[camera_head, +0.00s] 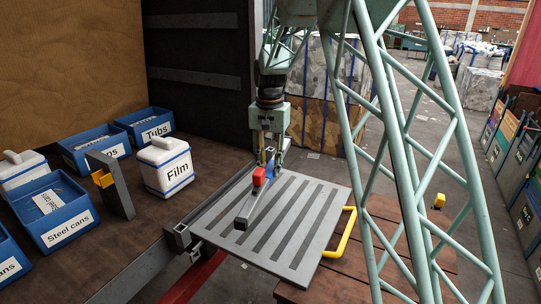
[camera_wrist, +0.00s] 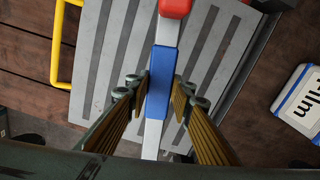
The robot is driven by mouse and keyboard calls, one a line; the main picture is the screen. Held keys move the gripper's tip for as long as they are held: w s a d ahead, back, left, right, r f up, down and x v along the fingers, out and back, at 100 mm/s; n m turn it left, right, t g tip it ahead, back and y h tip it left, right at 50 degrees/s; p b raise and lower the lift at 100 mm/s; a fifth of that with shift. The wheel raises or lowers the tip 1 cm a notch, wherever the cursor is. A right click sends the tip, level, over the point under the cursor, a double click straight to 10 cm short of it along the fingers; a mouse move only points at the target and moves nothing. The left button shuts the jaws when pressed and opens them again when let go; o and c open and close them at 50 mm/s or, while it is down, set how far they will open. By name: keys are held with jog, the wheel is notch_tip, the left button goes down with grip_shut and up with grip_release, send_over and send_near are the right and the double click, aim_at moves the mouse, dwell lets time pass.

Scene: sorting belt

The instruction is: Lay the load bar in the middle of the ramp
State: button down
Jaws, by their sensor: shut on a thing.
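The load bar (camera_wrist: 161,82) is a long grey bar with a blue middle band and a red block near one end. My gripper (camera_wrist: 160,98) is shut on its blue band, one finger on each side, in the wrist view. In the head view my gripper (camera_head: 268,152) comes down at the ramp's far side, and the bar (camera_head: 246,208) points toward the camera over the ramp's left part. The ramp (camera_head: 318,215) is a light grey plate with dark stripes; it also shows in the wrist view (camera_wrist: 103,60). I cannot tell whether the bar touches it.
A yellow handle (camera_head: 343,232) stands at the ramp's right edge. On the brown bench to the left are a white Film box (camera_head: 167,168), a dark upright post (camera_head: 112,185) and several labelled blue bins (camera_head: 72,233). Red-brown planks (camera_head: 400,235) lie to the right.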

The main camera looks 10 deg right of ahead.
jog(key=shift+w+f+m+p, duration=0.2)
jog(key=shift+f+m+p, duration=0.45)
jog(key=shift+f, duration=0.55)
jog(key=shift+w+f+m+p, duration=0.15)
jog(key=shift+f+m+p, duration=0.45)
jog(key=shift+f, duration=0.55)
jog(key=shift+f, duration=0.3)
jog(key=shift+f+b, duration=1.4)
jog(key=shift+f, duration=1.55)
jog(key=shift+f+b, duration=1.55)
jog(key=shift+f, duration=1.55)
jog(key=c, duration=2.2)
grip_release()
jog(key=shift+o, duration=0.3)
jog(key=o, duration=0.6)
jog(key=shift+c, duration=0.2)
